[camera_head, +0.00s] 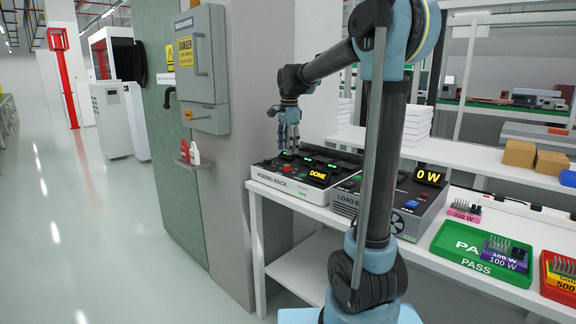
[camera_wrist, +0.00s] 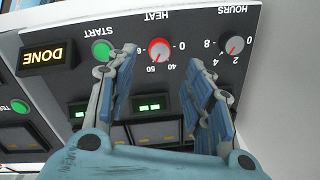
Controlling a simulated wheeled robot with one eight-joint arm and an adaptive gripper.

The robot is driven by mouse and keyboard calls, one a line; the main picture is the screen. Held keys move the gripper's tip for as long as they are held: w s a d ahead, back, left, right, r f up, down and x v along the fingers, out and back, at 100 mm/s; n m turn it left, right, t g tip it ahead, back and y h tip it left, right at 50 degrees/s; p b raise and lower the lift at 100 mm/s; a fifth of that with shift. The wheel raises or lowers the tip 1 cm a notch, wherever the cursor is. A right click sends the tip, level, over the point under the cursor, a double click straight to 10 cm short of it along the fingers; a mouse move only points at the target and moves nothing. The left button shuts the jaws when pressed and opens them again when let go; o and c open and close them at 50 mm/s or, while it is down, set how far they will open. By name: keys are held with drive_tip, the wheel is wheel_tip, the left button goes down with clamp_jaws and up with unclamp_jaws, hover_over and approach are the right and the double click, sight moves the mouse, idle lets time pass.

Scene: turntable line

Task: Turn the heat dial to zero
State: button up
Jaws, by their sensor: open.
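The heat dial (camera_wrist: 160,48), a grey knob with a red ring, shows in the wrist view on a dark panel that appears upside down. Numbers 0, 40 and 50 are printed around it; I cannot tell clearly which one its mark points at. My gripper (camera_wrist: 162,64) is open, its blue-grey fingers to either side of the dial in the picture; contact cannot be told.
Beside the heat dial are the green START button (camera_wrist: 102,50), the HOURS dial (camera_wrist: 235,45) and a lit DONE display (camera_wrist: 47,57). A load unit (camera_head: 400,205) reading 0 W stands right of the rack. A green PASS tray (camera_head: 450,255) lies farther right.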

sight(288, 165)
wheel_tip(288, 165, down, 7)
drive_tip(key=shift+w+a+f, duration=0.1)
drive_tip(key=shift+w+f, duration=0.05)
idle(0.4)
drive_tip(key=c, duration=1)
